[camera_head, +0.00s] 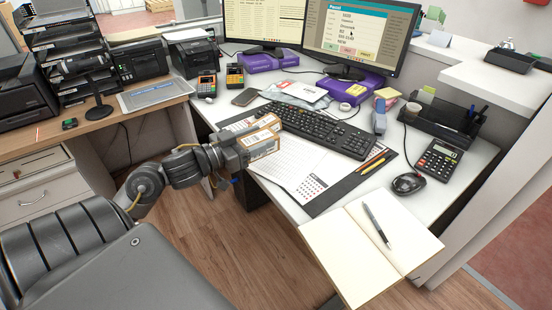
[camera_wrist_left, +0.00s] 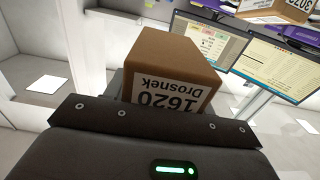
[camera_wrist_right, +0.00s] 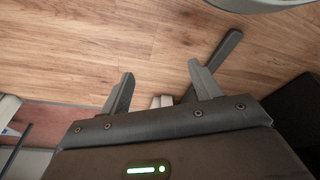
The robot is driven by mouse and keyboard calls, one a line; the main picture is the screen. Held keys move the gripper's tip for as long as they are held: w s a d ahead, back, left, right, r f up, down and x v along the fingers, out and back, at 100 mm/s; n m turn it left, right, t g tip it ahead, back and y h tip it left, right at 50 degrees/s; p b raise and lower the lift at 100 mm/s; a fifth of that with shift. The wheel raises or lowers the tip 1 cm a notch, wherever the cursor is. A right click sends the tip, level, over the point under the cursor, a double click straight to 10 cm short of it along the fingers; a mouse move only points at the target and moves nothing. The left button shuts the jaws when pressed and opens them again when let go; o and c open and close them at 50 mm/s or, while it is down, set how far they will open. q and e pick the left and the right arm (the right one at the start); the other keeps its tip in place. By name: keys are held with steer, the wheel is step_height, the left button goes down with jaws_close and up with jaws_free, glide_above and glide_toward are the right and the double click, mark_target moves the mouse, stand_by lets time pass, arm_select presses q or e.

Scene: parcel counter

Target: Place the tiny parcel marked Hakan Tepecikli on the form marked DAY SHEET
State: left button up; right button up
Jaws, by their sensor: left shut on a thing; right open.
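My left gripper (camera_head: 243,150) is shut on a small brown parcel (camera_head: 263,147) above the near left edge of the white desk. In the left wrist view this parcel (camera_wrist_left: 172,65) has an upside-down label reading "1620 Drosnek"; I see no person's name there. Another brown parcel (camera_head: 268,121) shows just behind it, and in the left wrist view a second parcel (camera_wrist_left: 275,10) is cut off at the top. A printed sheet (camera_head: 290,168) lies on the desk, partly behind the held parcel; its heading is unreadable. My right gripper (camera_wrist_right: 160,90) is open and empty above the wooden floor.
A keyboard (camera_head: 318,130), mouse (camera_head: 409,183), calculator (camera_head: 443,159) and open notebook (camera_head: 350,250) with a pen crowd the desk. Pencils lie on the dark pad (camera_head: 345,188). Two monitors (camera_head: 358,35) stand behind. Another framed sheet (camera_head: 157,94) lies on the wooden counter at left.

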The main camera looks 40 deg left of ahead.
arm_select(q)
steer(key=w+f+b, duration=0.1)
steer(key=w+f, duration=0.1)
steer(key=w, duration=0.1)
steer(key=w+f+b, duration=0.1)
steer(key=w+f, duration=0.2)
steer(key=shift+d+f, duration=0.2)
steer(key=shift+f, duration=0.05)
steer(key=shift+w+f, duration=0.55)
step_height(320, 180, down, 3)
steer(key=shift+w+r+b, duration=0.15)
steer(key=shift+r+b, duration=0.05)
steer(key=shift+b, duration=0.45)
steer(key=shift+f, duration=0.4)
arm_select(e)
steer(key=w+v, duration=0.2)
steer(key=v, duration=0.6)
steer(key=shift+s+r+t, duration=0.3)
steer(key=shift+d, duration=0.1)
arm_select(q)
steer(key=o, duration=1.1)
